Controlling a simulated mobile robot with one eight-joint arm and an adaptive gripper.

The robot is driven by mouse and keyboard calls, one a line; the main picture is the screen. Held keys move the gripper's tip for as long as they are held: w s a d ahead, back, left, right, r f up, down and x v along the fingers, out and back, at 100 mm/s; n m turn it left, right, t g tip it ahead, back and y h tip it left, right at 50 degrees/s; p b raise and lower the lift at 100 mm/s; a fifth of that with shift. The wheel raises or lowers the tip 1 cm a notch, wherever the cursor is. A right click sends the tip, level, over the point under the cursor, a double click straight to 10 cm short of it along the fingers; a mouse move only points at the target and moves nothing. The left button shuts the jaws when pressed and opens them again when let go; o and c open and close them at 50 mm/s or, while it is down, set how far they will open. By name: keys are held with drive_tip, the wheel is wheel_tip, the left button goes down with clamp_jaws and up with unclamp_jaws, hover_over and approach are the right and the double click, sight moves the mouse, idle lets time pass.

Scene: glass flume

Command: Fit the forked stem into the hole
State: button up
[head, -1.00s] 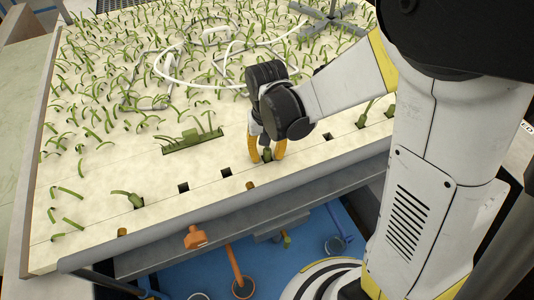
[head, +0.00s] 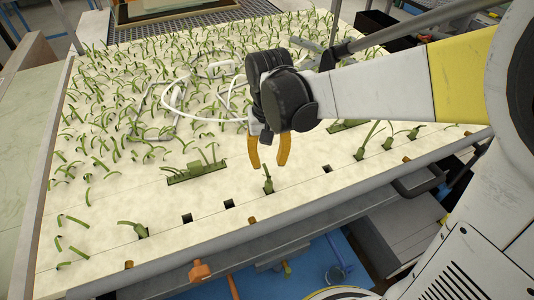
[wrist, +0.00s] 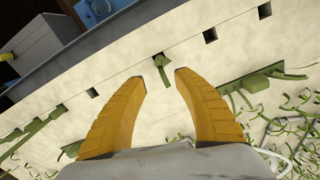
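A green forked stem (head: 268,185) stands about upright in the row of square holes along the bed's front strip. Its base is at a hole position, and no open hole shows around it. It also shows in the wrist view (wrist: 162,66), just beyond the fingertips. My gripper (head: 269,166) is above and slightly behind the stem, with its orange fingers spread and nothing between them. In the wrist view the two fingertips (wrist: 161,74) are wide apart and clear of the stem. How deep the stem sits cannot be told.
Empty square holes (head: 229,204) lie on both sides of the stem. Other green stems (head: 140,230) stand in the same row. A green strip with shoots (head: 196,173) lies behind. An orange fitting (head: 200,271) sticks out below the front edge. White tubing loops over the bed.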

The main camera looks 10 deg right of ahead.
drive_tip(key=s+d+r+t, duration=0.7)
drive_tip(key=s+d+r, duration=0.1)
drive_tip(key=s+d, duration=0.1)
drive_tip(key=shift+n, duration=0.4)
drive_tip(key=shift+s+f, duration=0.1)
drive_tip(key=shift+s, duration=0.05)
